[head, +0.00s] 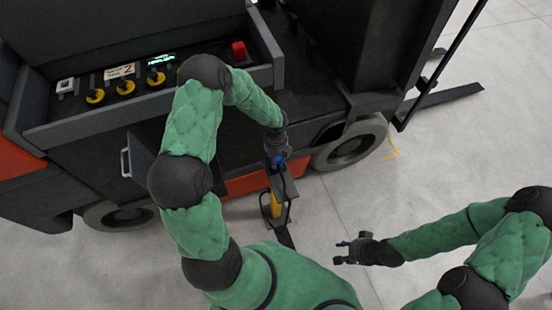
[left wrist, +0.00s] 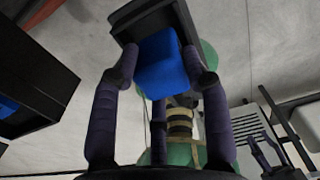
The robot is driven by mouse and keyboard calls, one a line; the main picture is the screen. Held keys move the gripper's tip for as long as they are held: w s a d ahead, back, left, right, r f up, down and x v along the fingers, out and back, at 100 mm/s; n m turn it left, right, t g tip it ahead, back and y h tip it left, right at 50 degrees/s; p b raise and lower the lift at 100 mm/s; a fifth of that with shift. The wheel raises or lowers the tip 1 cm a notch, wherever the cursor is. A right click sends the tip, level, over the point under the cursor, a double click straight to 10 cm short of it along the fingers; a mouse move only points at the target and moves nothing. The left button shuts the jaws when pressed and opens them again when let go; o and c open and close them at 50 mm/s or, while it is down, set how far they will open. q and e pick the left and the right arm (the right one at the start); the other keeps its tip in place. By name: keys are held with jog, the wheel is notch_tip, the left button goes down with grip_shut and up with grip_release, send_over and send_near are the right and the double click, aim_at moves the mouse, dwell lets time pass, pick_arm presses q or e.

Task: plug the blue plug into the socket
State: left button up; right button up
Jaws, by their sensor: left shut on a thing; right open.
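The blue plug (head: 277,160) is held by my left gripper (head: 277,150) beside the dark vehicle, above the grey top (head: 285,183) of a post with a yellow part. In the left wrist view the blue block of the plug (left wrist: 163,65) sits between the fingers of my left gripper (left wrist: 160,85), with a dark grey rectangular part against its far side. A dark box (left wrist: 40,70) with a blue patch inside stands apart at the left; I cannot tell whether it is the socket. My right gripper (head: 347,251) is open and empty over bare floor.
The dark vehicle (head: 330,60) with wheels and red lower panels fills the back. Its panel holds yellow knobs (head: 125,87), a red button (head: 239,51) and a lit green display. An open drawer-like part (head: 140,155) juts out at left.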

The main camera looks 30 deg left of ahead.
pick_arm(q)
notch_tip(320, 180, up, 3)
jog(key=shift+w+f+p, duration=0.1)
jog(key=shift+w+p, duration=0.05)
jog(key=shift+p, duration=0.4)
jog(key=s+a+r+p, duration=0.1)
jog(key=s+r+p, duration=0.1)
jog(key=s+r, duration=0.2)
jog(key=s+a+r+p, duration=0.1)
jog(key=s+r, duration=0.4)
jog(key=s, duration=0.5)
jog(key=shift+r+p, duration=0.25)
jog(key=shift+p, duration=0.2)
pick_arm(e)
notch_tip(320, 180, up, 5)
jog(key=shift+r, duration=0.2)
pick_arm(q)
jog(key=w+d+r+n, duration=0.2)
jog(key=w+d+n, duration=0.4)
jog(key=n, duration=0.7)
jog(key=w+d+r+n, duration=0.3)
jog(key=w+d+n, duration=0.3)
jog(key=n, duration=0.7)
jog(key=shift+w+r+b, duration=0.35)
jog(key=shift+w+b, duration=0.1)
jog(key=shift+w, duration=0.45)
pick_arm(e)
jog(key=shift+f, duration=0.45)
jog(key=shift+c, duration=0.5)
